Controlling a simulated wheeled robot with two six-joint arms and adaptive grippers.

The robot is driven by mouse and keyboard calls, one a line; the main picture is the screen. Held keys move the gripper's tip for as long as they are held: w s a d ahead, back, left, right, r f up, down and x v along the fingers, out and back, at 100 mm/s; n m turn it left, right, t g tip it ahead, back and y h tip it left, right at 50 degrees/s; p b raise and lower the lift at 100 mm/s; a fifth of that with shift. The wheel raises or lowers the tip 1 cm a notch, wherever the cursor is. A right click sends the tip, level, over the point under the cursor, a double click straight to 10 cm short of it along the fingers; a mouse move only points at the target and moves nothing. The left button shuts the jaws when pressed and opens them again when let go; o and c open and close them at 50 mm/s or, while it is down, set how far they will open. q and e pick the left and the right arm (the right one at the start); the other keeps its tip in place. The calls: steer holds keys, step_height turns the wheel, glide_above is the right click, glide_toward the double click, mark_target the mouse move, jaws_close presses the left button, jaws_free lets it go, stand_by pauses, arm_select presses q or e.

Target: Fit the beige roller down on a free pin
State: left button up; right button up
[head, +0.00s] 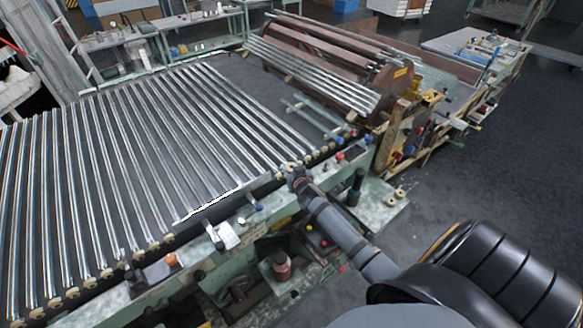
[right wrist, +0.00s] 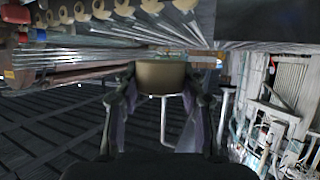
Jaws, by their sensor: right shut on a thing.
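The beige roller (right wrist: 162,76) sits between the two fingers of my right gripper (right wrist: 163,92) in the right wrist view. The fingers touch its sides, and the gripper is shut on it. In the head view my right gripper (head: 292,173) is at the near rail of the conveyor, by the right end of the row of glass tubes (head: 140,150). The held roller is small and mostly hidden there. Other beige rollers (head: 153,246) line the rail at the tube ends. I cannot make out a free pin clearly. My left gripper is not in view.
The green machine rail (head: 130,300) carries red and black knobs. A dark bottle-shaped part (head: 355,187) stands right of my right gripper. A brown drum (head: 330,55) with tubes lies behind. Red-brown container (head: 282,265) stands below the rail. Dark floor (head: 470,170) is clear at right.

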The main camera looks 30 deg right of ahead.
steer(key=shift+f+b, duration=2.45)
steer(key=shift+f, duration=0.4)
steer(key=shift+f+b, duration=2.15)
steer(key=shift+f, duration=0.2)
steer(key=o, duration=1.2)
steer(key=v, duration=1.2)
steer(key=shift+d, duration=0.1)
steer(key=shift+s, duration=0.1)
